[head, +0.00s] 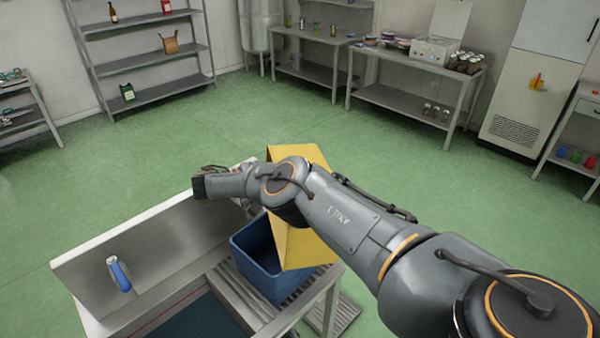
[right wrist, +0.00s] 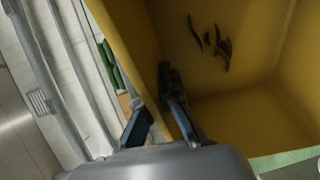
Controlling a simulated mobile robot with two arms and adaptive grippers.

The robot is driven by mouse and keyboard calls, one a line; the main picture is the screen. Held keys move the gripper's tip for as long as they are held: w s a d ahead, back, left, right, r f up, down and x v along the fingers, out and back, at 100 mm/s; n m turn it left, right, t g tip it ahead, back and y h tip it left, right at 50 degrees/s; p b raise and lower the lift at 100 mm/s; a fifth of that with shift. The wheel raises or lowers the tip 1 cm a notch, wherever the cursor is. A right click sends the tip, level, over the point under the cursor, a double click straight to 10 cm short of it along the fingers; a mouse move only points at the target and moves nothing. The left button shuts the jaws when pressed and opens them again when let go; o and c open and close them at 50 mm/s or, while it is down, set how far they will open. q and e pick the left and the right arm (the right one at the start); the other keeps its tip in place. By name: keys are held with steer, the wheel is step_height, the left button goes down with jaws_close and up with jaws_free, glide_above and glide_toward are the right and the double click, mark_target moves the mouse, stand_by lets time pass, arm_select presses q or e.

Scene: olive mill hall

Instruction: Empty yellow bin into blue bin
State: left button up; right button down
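The yellow bin (head: 305,250) is tilted, above and beside the blue bin (head: 270,277), partly hidden behind my right arm. In the right wrist view I look into the yellow bin (right wrist: 240,110); several small dark leaf-like pieces (right wrist: 214,46) lie against its inner surface. My right gripper (right wrist: 152,88) has one finger inside and one outside the yellow bin's wall, gripping it. The blue bin stands upright on a slatted metal stand; the visible part of its inside is dark and shows no pieces. My left gripper is in neither view.
Shelves (head: 150,60), worktables (head: 415,95) and a white cabinet (head: 535,80) line the far walls. The green floor (head: 150,165) between is clear.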

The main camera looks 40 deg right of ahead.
steer(key=shift+w+a+f+h+b, duration=0.2)
steer(key=shift+a+f+h+b, duration=0.05)
steer(key=shift+a+b, duration=0.2)
steer(key=shift+w+a+f+h+b, duration=0.2)
steer(key=shift+a+h+b, duration=0.05)
steer(key=shift+a+b, duration=0.2)
steer(key=shift+w+a+g+b, duration=0.15)
steer(key=shift+a+g+b, duration=0.15)
steer(key=shift+b, duration=0.25)
steer(key=shift+w+a+r+h+b, duration=0.2)
steer(key=shift+a+h+b, duration=0.3)
steer(key=shift+b, duration=0.4)
steer(key=shift+w+a+r+h+b, duration=0.1)
steer(key=shift+w+a+h+b, duration=0.25)
steer(key=shift+b, duration=0.6)
steer(key=shift+w+a+r+h+b, duration=0.15)
steer(key=shift+a+b, duration=0.25)
steer(key=shift+b, duration=0.55)
steer(key=shift+s, duration=0.1)
steer(key=shift+a, duration=0.1)
